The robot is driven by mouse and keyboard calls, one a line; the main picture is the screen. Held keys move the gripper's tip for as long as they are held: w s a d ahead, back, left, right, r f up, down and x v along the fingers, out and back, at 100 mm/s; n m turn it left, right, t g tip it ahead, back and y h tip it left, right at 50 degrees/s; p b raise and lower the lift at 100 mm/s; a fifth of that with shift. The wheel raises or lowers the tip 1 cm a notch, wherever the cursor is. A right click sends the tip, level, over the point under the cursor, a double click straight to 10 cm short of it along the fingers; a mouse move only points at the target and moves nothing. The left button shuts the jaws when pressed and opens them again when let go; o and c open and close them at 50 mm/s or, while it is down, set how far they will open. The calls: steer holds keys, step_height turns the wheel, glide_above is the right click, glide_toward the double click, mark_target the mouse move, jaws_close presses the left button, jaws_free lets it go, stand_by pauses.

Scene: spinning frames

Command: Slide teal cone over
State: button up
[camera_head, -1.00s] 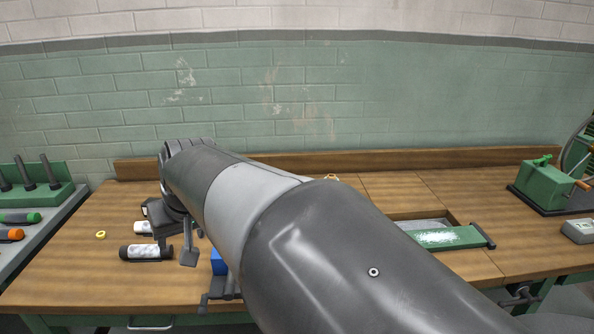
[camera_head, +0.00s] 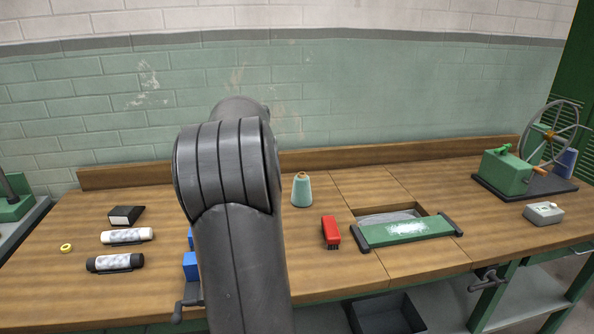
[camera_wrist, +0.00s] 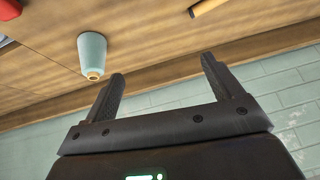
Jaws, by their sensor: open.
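The teal cone (camera_head: 301,190) stands upright on the bench, just right of my raised arm in the head view. Its narrow top has a tan tip. In the wrist view the teal cone (camera_wrist: 92,55) shows inverted, up and left of the fingers, with clear space between. My gripper (camera_wrist: 160,80) is open and empty, its two fingers apart and pointing toward the bench and back wall. In the head view my gripper is hidden behind my own arm.
A red brush (camera_head: 331,232) lies near the cone, left of a green-lidded recess (camera_head: 408,233). Blue blocks (camera_head: 190,266) sit partly behind my arm. Two rolls (camera_head: 115,262) and a dark box (camera_head: 126,215) lie left. A green wheel machine (camera_head: 505,172) stands right.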

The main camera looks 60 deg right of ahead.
steer(key=m+g+h, duration=0.2)
glide_above(301, 183)
steer(key=s+a, duration=0.1)
steer(key=f, duration=0.8)
steer(key=shift+s+a+f, duration=0.15)
steer(key=shift+a, duration=0.05)
steer(key=shift+f, duration=0.1)
steer(key=x, duration=1)
steer(key=shift+w+f, duration=0.3)
steer(key=shift+w, duration=0.05)
steer(key=c, duration=1.2)
steer(key=shift+w+a, duration=7.05)
steer(key=shift+a, duration=0.05)
steer(key=o, duration=1.2)
